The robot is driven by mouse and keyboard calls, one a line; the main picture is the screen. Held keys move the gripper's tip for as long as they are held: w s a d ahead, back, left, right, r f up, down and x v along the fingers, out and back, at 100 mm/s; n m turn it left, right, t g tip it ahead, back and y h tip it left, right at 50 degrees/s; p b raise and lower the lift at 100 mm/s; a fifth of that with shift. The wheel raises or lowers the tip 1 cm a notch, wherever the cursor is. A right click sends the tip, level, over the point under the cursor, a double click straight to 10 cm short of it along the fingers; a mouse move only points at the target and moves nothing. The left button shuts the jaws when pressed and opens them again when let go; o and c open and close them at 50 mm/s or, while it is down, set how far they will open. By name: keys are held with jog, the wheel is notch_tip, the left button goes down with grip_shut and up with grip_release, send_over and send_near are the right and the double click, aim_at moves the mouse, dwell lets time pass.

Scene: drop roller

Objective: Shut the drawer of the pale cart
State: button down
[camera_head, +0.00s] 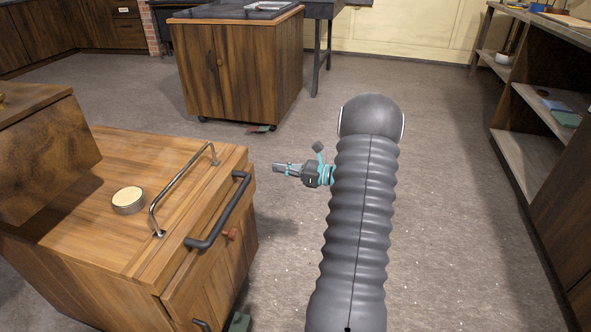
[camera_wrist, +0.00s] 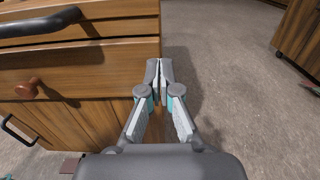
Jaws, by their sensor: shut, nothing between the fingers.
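The pale cart (camera_head: 100,150) of light brown wood stands at the left in the head view. The drawer front seems to stand slightly out from the body, but I cannot tell how far. My gripper (camera_head: 277,168) is shut and empty, to the right of the cart's far front corner. In the wrist view its fingertips (camera_wrist: 159,68) overlap the right edge of the drawer front; contact cannot be told.
A red-brown knob (camera_head: 231,235) sits on the cart's front, below the bar handle. A metal rail (camera_head: 178,190) and a round tin (camera_head: 128,200) are on top. A darker cart (camera_head: 235,65) stands behind. Shelves (camera_head: 550,120) line the right. The floor between is open.

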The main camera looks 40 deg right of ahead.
jog(key=x, duration=0.6)
dwell(0.3)
